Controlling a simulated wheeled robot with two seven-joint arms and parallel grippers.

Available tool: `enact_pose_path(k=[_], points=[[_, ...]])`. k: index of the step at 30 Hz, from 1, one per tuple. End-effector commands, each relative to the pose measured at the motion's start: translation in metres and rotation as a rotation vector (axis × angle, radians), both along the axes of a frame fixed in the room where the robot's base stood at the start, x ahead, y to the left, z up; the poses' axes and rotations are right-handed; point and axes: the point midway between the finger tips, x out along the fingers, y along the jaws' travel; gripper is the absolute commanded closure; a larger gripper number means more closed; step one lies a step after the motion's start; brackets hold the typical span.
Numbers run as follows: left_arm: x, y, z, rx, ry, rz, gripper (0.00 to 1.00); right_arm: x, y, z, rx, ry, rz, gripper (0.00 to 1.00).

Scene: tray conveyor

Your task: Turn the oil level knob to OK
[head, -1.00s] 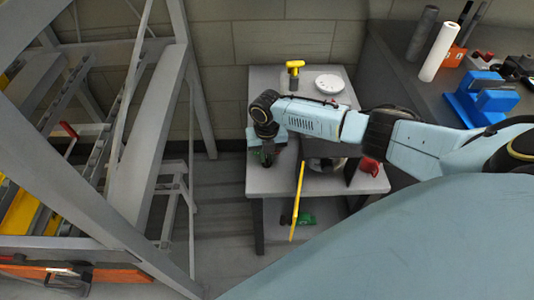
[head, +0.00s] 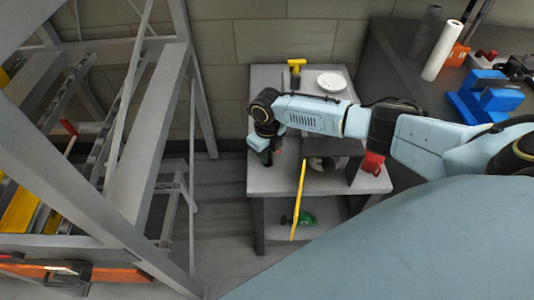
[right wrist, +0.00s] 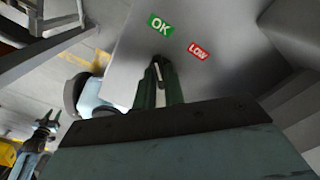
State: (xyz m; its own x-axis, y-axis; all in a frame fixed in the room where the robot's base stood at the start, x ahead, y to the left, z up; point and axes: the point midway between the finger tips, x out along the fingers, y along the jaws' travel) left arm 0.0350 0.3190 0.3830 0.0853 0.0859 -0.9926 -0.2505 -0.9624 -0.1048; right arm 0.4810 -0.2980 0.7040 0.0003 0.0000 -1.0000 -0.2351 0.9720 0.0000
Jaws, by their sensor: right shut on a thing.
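My right gripper (head: 266,160) reaches down onto the grey stand (head: 275,183) in the head view. In the right wrist view its fingers (right wrist: 158,66) are shut on the oil level knob, at a grey panel (right wrist: 225,25). The fingers hide the knob, so I cannot tell which way it points. A green OK label (right wrist: 160,25) lies just beyond the fingertips, and a red LOW label (right wrist: 198,51) lies to their right. A teal two-pronged part at lower left of the wrist view looks like my left gripper (right wrist: 50,125); its opening is unclear.
A yellow-handled tool (head: 296,68) and a white round dish (head: 331,82) are at the stand's back. A yellow bar (head: 299,200) stands at its front. A red object (head: 373,164) is at its right. A grey metal frame (head: 155,150) stands left, with clear floor between.

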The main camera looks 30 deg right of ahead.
Motion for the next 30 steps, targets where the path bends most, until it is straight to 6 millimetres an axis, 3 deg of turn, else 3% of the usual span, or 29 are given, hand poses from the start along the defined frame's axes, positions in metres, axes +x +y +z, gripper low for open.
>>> enact_pose_path(k=[14,15,20,30], points=[[0.0071,-0.0012,0.001,-0.002,-0.013,0.001,0.64,-0.0012,0.0001,-0.001,-0.001,0.003,0.016,1.0],[0.0069,-0.0012,0.001,-0.002,-0.012,0.001,0.64,-0.0012,0.0001,-0.001,-0.001,0.003,0.016,0.87],[0.0049,-0.0006,0.0007,-0.001,-0.008,0.001,0.64,-0.0008,0.0002,-0.0007,0.0,0.002,0.015,0.67],[0.0017,0.0004,0.0019,0.0,-0.002,0.002,0.64,0.0002,0.0001,0.0046,0.0,-0.001,0.014,0.67]])
